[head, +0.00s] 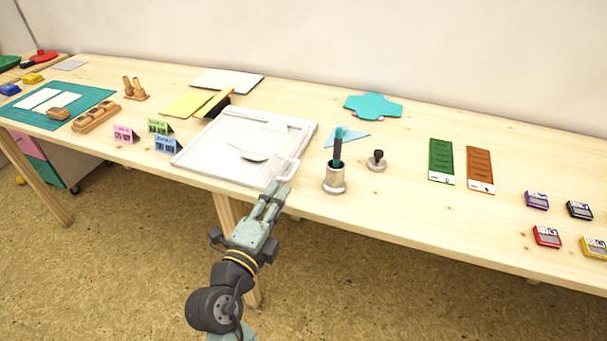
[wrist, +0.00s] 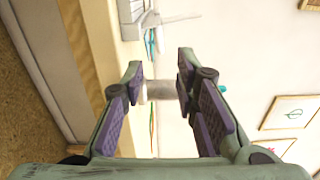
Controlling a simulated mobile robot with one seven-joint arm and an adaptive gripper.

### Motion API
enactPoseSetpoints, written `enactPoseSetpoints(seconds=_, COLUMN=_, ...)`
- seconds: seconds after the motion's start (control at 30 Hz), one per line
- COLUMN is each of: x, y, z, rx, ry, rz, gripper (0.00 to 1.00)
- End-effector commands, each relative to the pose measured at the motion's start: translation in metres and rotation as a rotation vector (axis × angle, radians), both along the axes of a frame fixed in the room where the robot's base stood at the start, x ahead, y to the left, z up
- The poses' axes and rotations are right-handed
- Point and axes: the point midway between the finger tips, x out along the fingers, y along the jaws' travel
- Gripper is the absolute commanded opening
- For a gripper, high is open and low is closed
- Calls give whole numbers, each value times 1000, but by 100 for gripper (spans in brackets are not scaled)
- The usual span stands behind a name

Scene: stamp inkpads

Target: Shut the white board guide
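The white board guide (head: 205,153) lies on the table, a pale, flat, framed board with a raised white loop handle (head: 289,172) at its front right corner. A grey rounded piece lies on it near the handle. My gripper (head: 277,187) is just in front of that corner, fingers pointing towards the handle; I cannot tell whether they touch it. In the wrist view my gripper (wrist: 158,82) is open, its two padded fingers apart. A white part, probably of the guide (wrist: 148,20), shows beyond the fingers at the top.
A metal cup (head: 335,182) with a teal-handled tool stands right of the guide; it also shows beyond the fingers in the wrist view (wrist: 160,91). A dark stamp (head: 376,161) stands farther right. Small folded cards (head: 166,145) stand left of the guide. The table's front edge is close.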

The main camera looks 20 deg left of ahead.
Motion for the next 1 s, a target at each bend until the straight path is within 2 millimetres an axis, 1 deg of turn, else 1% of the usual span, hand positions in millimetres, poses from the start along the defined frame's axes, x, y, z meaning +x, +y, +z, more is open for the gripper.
enactPoseSetpoints(seconds=0.03, x=6, y=0, z=3, rx=0, ry=-1, rz=-2, gripper=27)
enactPoseSetpoints(seconds=0.2, x=37, y=-1, z=6, rx=0, ry=-1, rz=-1, gripper=27)
enactPoseSetpoints(seconds=0.4, x=74, y=-2, z=6, rx=-1, ry=-1, rz=1, gripper=27)
enactPoseSetpoints(seconds=0.5, x=87, y=-2, z=5, rx=0, ry=-1, rz=2, gripper=27)
enactPoseSetpoints(seconds=0.6, x=96, y=-3, z=4, rx=1, ry=-1, rz=2, gripper=27)
enactPoseSetpoints(seconds=0.7, x=101, y=-2, z=2, rx=1, ry=-1, rz=4, gripper=27)
enactPoseSetpoints(seconds=0.97, x=102, y=-3, z=1, rx=1, ry=-1, rz=4, gripper=27)
enactPoseSetpoints(seconds=1.0, x=102, y=-3, z=1, rx=1, ry=-1, rz=4, gripper=25)
